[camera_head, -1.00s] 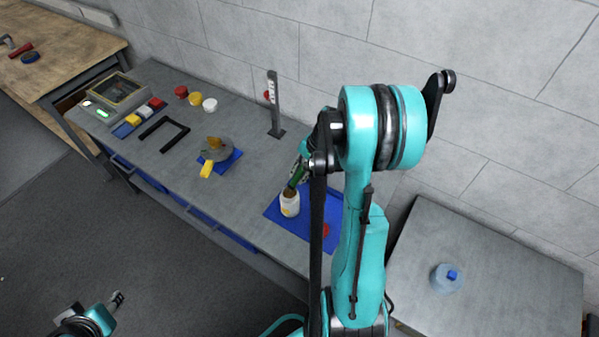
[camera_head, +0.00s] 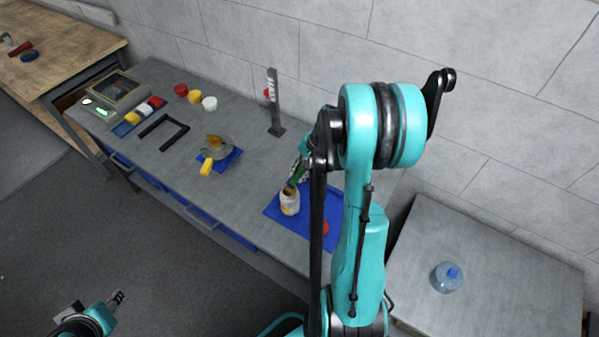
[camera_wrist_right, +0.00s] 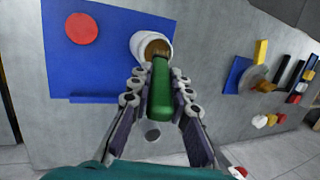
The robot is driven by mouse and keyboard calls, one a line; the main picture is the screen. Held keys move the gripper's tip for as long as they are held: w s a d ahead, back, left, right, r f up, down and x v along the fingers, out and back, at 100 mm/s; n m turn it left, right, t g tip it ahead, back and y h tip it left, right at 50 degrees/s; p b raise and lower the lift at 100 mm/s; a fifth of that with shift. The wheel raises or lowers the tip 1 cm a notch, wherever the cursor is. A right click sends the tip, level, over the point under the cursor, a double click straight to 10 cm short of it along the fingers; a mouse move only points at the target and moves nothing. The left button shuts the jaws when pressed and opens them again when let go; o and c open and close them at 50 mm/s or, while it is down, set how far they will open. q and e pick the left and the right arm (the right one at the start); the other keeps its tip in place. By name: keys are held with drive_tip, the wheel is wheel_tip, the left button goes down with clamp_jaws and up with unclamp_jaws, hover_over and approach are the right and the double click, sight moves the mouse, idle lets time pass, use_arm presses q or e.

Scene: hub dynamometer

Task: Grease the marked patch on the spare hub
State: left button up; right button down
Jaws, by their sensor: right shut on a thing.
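My right gripper (camera_wrist_right: 160,98) is shut on a green handle (camera_wrist_right: 161,92), probably a brush. The far end of the handle reaches into the mouth of a white jar (camera_wrist_right: 140,42) with brown content, so its tip is hidden. In the head view the jar (camera_head: 289,203) stands upright on a blue mat (camera_head: 275,213), and my right arm covers part of the mat. A grey round hub (camera_head: 222,151) with yellow and orange-brown parts lies on a smaller blue mat left of the jar. My left gripper (camera_head: 118,297) is low at the left, away from the bench; its jaws are too small to read.
A red disc (camera_wrist_right: 82,28) lies on the jar's mat. A black frame (camera_head: 163,132), coloured blocks, small round pots and an upright post (camera_head: 275,105) stand farther left and back. A clear bottle with a blue cap (camera_head: 447,278) stands on the right table.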

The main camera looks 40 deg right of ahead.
drive_tip(key=shift+f+b, duration=0.5)
drive_tip(key=shift+b, duration=0.1)
idle(1.1)
idle(0.5)
drive_tip(key=shift+r+p, duration=0.4)
drive_tip(key=shift+r, duration=0.15)
drive_tip(key=shift+r+p, duration=2)
drive_tip(key=shift+r, duration=1)
drive_tip(key=shift+f, duration=0.1)
